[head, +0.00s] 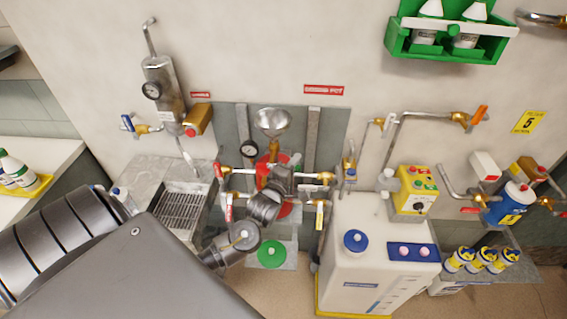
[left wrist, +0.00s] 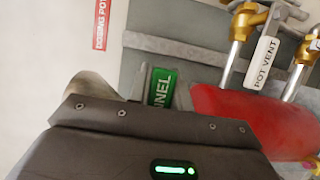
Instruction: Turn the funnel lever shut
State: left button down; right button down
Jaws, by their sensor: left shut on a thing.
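My left gripper (head: 284,176) reaches in from the lower left to the dosing pot's pipework, just below the metal funnel (head: 272,122). In the left wrist view, a green tag lettered FUNNEL (left wrist: 161,88) stands just beyond the gripper's edge. The red dosing pot (left wrist: 235,115) is to its right; in the head view the pot (head: 283,210) is partly covered by my arm. My right gripper is not in view.
A white POT VENT tag (left wrist: 265,60) hangs beside brass fittings close to the gripper. Brass valves (head: 322,177) flank the pot. A white tank (head: 350,265) stands right of it, a metal sink (head: 180,210) left. A green lid (head: 271,254) lies below.

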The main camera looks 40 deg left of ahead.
pick_arm(q)
jog(key=c, duration=1.3)
grip_release()
jog(key=shift+o, duration=0.2)
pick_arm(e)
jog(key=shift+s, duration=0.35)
pick_arm(q)
jog(key=shift+s, duration=0.1)
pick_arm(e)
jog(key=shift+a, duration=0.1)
pick_arm(q)
jog(key=s+d+b, duration=0.2)
jog(key=s+b, duration=0.1)
jog(key=s, duration=0.7)
jog(key=shift+s+b, duration=0.2)
jog(key=shift+b, duration=0.2)
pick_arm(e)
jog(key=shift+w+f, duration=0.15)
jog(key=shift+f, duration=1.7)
